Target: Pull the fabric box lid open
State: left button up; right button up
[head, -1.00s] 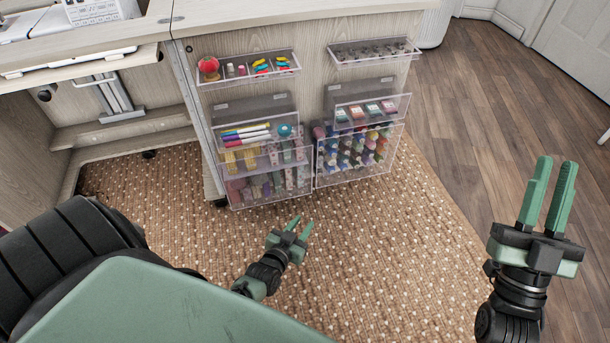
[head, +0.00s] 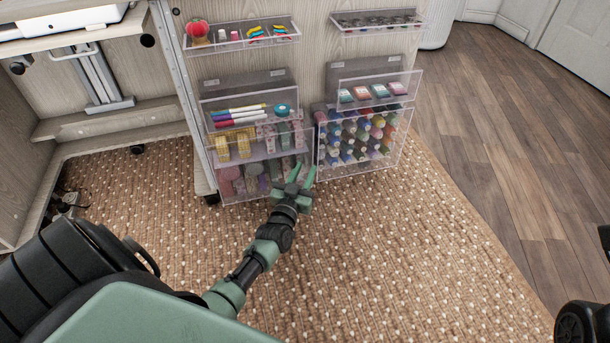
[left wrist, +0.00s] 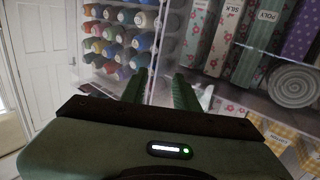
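The fabric box (head: 238,198) is a clear box low on the left of the cabinet's side panel, with several patterned fabric rolls behind its clear front. I cannot make out the lid's edge clearly. In the left wrist view, labelled fabric rolls (left wrist: 232,40) show behind clear plastic at the right. My left gripper (head: 303,175) is at the box's right end, by the gap to the thread box. Its two fingers are apart and nothing is between them; they also show in the left wrist view (left wrist: 160,90). Contact with the box cannot be told. My right gripper's fingers are out of view.
The clear thread box (head: 397,160) with several spools is just right of the fabric box. Above the fabric box is a clear bin with pens (head: 240,115). Small trays (head: 375,28) hang higher. The patterned rug (head: 370,250) in front is clear.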

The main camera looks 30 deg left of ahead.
pick_arm(q)
jog(key=shift+w+a, duration=0.1)
jog(key=shift+w, duration=0.15)
jog(key=shift+c, duration=0.3)
grip_shut()
dwell(1.0)
